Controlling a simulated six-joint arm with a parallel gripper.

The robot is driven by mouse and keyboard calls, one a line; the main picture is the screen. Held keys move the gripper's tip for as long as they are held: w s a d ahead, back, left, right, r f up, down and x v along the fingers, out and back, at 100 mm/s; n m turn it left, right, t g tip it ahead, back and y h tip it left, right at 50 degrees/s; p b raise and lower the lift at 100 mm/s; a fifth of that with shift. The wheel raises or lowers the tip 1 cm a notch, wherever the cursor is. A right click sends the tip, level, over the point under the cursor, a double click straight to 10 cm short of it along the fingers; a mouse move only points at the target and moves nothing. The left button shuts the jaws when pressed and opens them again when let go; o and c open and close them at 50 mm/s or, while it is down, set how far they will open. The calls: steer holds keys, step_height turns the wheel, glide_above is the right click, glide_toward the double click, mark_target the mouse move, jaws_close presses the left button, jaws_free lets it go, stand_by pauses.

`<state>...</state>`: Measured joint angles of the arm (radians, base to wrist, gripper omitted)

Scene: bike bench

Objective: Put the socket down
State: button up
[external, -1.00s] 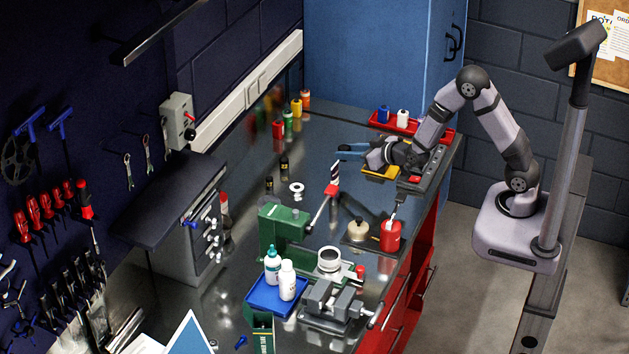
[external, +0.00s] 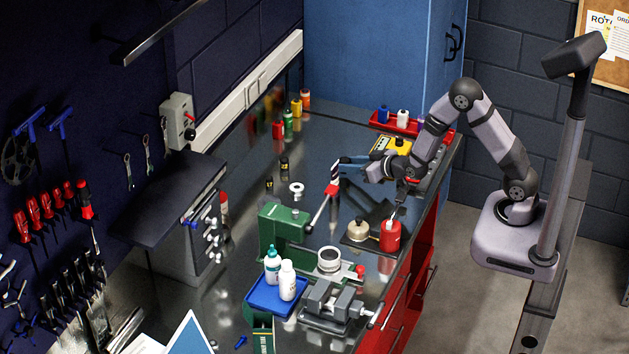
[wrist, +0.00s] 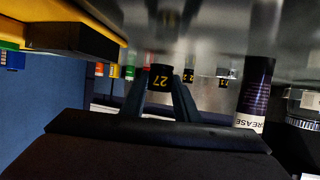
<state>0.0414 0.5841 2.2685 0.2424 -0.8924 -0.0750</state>
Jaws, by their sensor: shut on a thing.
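My gripper (external: 350,163) is shut on a black socket (wrist: 160,78) marked with a yellow 27, which sits between the dark fingers in the wrist view. The wrist view is upside down. In the external view the held socket is too small to make out at the fingertips. Two other black sockets stand on the bench, one farther back (external: 284,164) and one nearer (external: 269,185). They also show behind the held one in the wrist view (wrist: 223,78).
A yellow-topped device (external: 398,146) lies under my forearm. A grease tube (wrist: 254,92) shows in the wrist view.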

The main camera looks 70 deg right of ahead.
steer(key=shift+m+h, duration=0.7)
steer(key=shift+h, duration=0.1)
steer(key=x, duration=0.4)
steer(key=r+b+x, duration=0.1)
steer(key=x, duration=0.1)
steer(key=shift+w+d, duration=0.1)
steer(key=shift+d, duration=0.25)
steer(key=w+d+m+h, duration=0.1)
steer(key=w, duration=0.1)
steer(key=w+d+r+m+g+h, duration=0.1)
steer(key=w+d, duration=0.1)
steer(key=w+d+r+b, duration=0.1)
steer(key=w, duration=0.1)
steer(key=shift+w+d+r+m+g+h, duration=0.1)
steer(key=shift+w+d+m+g+h, duration=0.1)
steer(key=shift+d+m+g+h, duration=0.2)
steer(key=shift+m+g+h, duration=0.4)
steer(key=shift+m+h, duration=0.2)
steer(key=w+d+r, duration=0.2)
steer(key=w+r, duration=0.1)
steer(key=shift+w, duration=0.15)
step_height(320, 180, up, 5)
glide_above(306, 148)
steer(key=shift+f+n+t+y, duration=0.4)
steer(key=shift+n+y, duration=0.2)
steer(key=shift+n, duration=0.1)
steer(key=shift+f+b, duration=0.95)
steer(key=shift+f, duration=4)
steer(key=shift+f, duration=0.1)
